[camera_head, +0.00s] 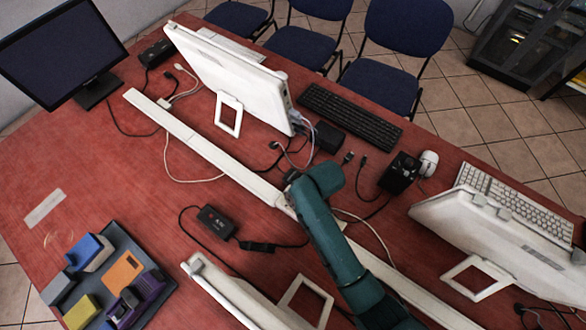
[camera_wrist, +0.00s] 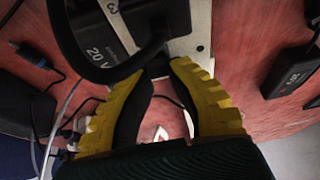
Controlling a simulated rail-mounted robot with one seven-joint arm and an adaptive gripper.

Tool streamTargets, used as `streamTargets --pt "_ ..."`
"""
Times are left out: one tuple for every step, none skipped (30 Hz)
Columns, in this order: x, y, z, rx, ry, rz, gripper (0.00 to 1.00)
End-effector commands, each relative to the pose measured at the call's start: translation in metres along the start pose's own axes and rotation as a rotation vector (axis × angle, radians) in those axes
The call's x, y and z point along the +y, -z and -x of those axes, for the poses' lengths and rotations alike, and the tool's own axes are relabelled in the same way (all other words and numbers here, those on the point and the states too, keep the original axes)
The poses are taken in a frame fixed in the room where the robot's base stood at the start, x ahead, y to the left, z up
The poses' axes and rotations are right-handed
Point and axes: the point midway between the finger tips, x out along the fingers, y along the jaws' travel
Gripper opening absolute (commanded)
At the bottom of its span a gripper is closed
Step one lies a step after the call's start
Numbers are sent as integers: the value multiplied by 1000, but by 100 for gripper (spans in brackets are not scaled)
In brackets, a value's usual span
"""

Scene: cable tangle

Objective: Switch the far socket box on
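A long black box (camera_head: 157,52), which looks like a socket box, lies at the table's far left beside the dark monitor. Its switch is too small to make out, so on or off cannot be told. My gripper is at the end of my teal arm over the middle of the table, well apart from that box; in the head view its fingers are largely hidden. In the wrist view the yellow-backed fingers (camera_wrist: 162,70) converge at their tips. A black block marked 20 V (camera_wrist: 105,50) and a thick black loop lie close by; whether the fingertips touch anything is unclear.
A white cable rail (camera_head: 210,151) crosses the red table. White screens (camera_head: 230,75) stand around it. A black adapter (camera_head: 216,222), loose cables and a black box (camera_head: 400,173) lie near my arm. A grey tray (camera_head: 122,240) is at front left.

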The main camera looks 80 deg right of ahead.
Motion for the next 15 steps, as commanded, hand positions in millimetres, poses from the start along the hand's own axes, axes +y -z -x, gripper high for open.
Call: streamTargets --pt "0 -1 -2 -3 2 0 0" --pt "-1 -1 -2 -3 2 -1 0" --pt "-1 -1 -1 -7 2 0 0" --pt "-1 0 0 -13 3 0 0" --pt "-1 0 0 -22 3 0 0" --pt "-1 2 2 -39 4 0 0" --pt "-1 3 3 -57 4 0 0" --pt "-1 4 4 -78 4 0 0" --pt "-1 4 4 -110 5 -1 0" --pt "-1 5 4 -135 4 0 0" --pt "-1 5 3 -161 5 1 0" --pt "-1 5 2 -193 5 1 0" --pt "-1 5 1 -215 4 1 0" --pt "-1 5 0 -237 4 0 0" --pt "-1 4 -2 -263 4 0 0"
